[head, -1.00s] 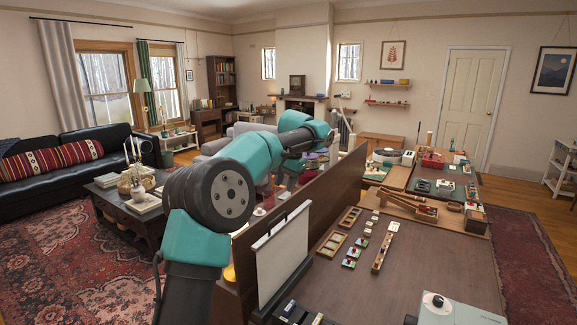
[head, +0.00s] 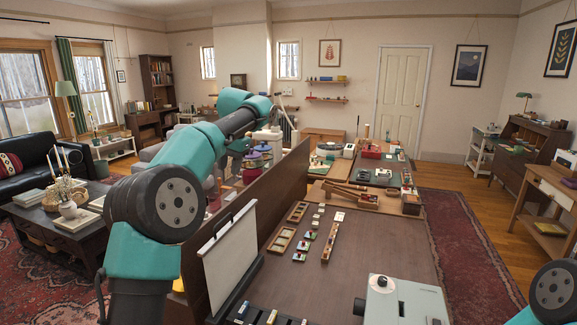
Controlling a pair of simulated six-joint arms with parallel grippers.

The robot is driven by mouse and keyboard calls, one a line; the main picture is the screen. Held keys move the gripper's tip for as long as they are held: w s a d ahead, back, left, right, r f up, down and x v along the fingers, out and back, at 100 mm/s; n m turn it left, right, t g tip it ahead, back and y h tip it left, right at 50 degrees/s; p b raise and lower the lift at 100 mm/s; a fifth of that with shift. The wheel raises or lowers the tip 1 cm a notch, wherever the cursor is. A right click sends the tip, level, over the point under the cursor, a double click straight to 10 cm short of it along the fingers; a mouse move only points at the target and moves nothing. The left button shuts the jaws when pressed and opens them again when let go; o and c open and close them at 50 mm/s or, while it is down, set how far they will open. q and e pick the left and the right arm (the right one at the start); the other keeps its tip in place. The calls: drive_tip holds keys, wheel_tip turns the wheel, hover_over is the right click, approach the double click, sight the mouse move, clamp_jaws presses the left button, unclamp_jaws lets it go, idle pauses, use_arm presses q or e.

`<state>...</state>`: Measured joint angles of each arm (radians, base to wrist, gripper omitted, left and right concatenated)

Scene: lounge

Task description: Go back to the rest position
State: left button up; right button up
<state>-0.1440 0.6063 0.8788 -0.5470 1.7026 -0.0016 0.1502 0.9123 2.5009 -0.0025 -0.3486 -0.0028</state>
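My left arm rises from the lower left of the head view, bends at a high elbow and folds down behind itself. Its gripper (head: 222,172) is small and dark, partly covered by my own arm links, above the far side of the upright wooden divider. I cannot tell whether its fingers are open or shut, and no held object can be made out. Only a joint of my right arm shows at the lower right edge. My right gripper is out of view.
A dark wooden table (head: 385,248) carries small trays, a projector-like box (head: 402,302) and a white screen (head: 231,257). A tall wooden divider (head: 262,200) runs along its left. Colourful pots (head: 252,172) stand beyond it. A low dark table (head: 48,222) is at left.

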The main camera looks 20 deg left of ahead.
use_arm(q)
drive_tip(key=w+d+f+m+h, duration=0.1)
drive_tip(key=d+f, duration=0.3)
drive_tip(key=f, duration=0.4)
drive_tip(key=w+d+f+m+h, duration=0.1)
drive_tip(key=d+f, duration=0.2)
drive_tip(key=f, duration=0.5)
drive_tip(key=s+d+f+h, duration=0.1)
drive_tip(key=s+d+f, duration=0.2)
drive_tip(key=f, duration=0.5)
drive_tip(key=s+d+f+t+h, duration=0.1)
drive_tip(key=s+d+f+h, duration=0.1)
drive_tip(key=s+f, duration=0.4)
drive_tip(key=s+d+f+t+h, duration=0.1)
drive_tip(key=s+d+f, duration=0.4)
drive_tip(key=f, duration=0.6)
drive_tip(key=shift+n, duration=0.3)
drive_tip(key=s+a+f+n+g, duration=0.1)
drive_tip(key=s+f+n, duration=0.3)
drive_tip(key=s+f, duration=1.4)
drive_tip(key=s+a, duration=0.1)
drive_tip(key=s, duration=0.2)
drive_tip(key=shift+s+f, duration=0.15)
drive_tip(key=shift+f, duration=0.1)
